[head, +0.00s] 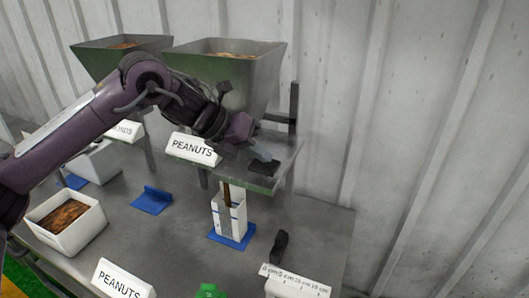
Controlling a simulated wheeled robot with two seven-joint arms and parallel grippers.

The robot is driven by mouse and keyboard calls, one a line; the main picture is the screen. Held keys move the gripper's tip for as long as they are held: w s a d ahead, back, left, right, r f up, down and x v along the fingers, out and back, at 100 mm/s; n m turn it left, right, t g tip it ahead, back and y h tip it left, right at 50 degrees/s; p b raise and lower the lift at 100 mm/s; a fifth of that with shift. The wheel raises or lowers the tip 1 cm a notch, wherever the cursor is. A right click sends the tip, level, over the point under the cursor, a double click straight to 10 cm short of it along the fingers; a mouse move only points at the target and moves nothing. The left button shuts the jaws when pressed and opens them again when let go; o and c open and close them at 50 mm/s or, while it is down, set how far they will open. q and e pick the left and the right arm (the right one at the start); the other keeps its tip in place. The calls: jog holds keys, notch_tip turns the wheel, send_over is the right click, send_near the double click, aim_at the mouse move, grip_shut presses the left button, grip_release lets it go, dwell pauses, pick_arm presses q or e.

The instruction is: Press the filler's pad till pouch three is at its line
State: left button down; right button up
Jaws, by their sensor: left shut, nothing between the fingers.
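A grey filler hopper (228,85) with brown contents stands at the back, with a PEANUTS sign (192,149) in front. Its dark pad (263,167) sits on the shelf to the right. My left gripper (264,155) is shut, its tips at or just above the pad; contact is hard to tell. A white pouch (238,216) stands upright on a blue mat (245,240) below the shelf. A brown strip shows at its top, under the spout. I cannot read a number or fill line on it. My right gripper is out of view.
A second hopper (108,60) stands at left. A white bin (64,240) of brown pieces, an empty blue stand (151,201), a front PEANUTS sign (122,282), a green tag (208,291), a black object (280,246) and a white ruled block (296,282) are on the table.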

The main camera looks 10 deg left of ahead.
aim_at(259, 164)
pick_arm(q)
jog(key=shift+r+p, duration=1.6)
jog(key=shift+r, duration=0.4)
jog(key=shift+r, duration=0.1)
notch_tip(259, 164, up, 5)
jog(key=p, duration=0.4)
